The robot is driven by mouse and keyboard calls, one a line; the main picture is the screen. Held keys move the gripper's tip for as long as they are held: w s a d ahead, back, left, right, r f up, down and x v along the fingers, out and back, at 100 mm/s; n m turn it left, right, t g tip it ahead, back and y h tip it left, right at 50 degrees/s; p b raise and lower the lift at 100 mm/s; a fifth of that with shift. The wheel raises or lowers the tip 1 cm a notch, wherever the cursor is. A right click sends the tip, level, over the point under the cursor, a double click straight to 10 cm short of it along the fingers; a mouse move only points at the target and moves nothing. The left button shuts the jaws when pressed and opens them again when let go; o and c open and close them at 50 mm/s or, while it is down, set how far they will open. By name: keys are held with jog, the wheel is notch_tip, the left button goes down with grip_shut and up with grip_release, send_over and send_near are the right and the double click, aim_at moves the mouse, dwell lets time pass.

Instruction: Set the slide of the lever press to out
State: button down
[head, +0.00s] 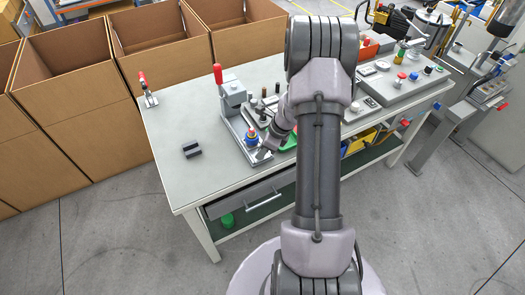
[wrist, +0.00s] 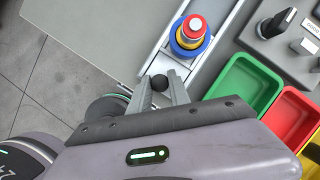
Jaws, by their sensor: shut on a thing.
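The grey lever press (head: 234,92) with its red-tipped lever stands on the workbench. Its slide runs from the press toward the bench's front edge. A stack of blue, yellow and red round parts (wrist: 190,32) sits on the slide; it also shows in the head view (head: 252,136). The slide's black ball knob (wrist: 159,82) is at the slide's near end. My gripper (wrist: 161,86) is shut on this knob, with one finger on each side. In the head view, my gripper (head: 263,155) is partly hidden by my own arm, and the knob cannot be made out.
Green (wrist: 242,90) and red (wrist: 290,123) bins lie right of the slide. A grey box with knobs (wrist: 282,35) stands behind them. A dark block (head: 191,149) and a red-handled clamp (head: 147,91) are on the bench's left side. The bench top (head: 185,115) between them and the press is clear.

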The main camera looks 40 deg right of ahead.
jog(key=c, duration=1.2)
grip_release()
jog(key=shift+a+f, duration=0.2)
jog(key=shift+a, duration=0.05)
jog(key=p+v, duration=0.6)
jog(key=v, duration=1.1)
jog(key=shift+d+r, duration=0.2)
jog(key=shift+r, duration=0.05)
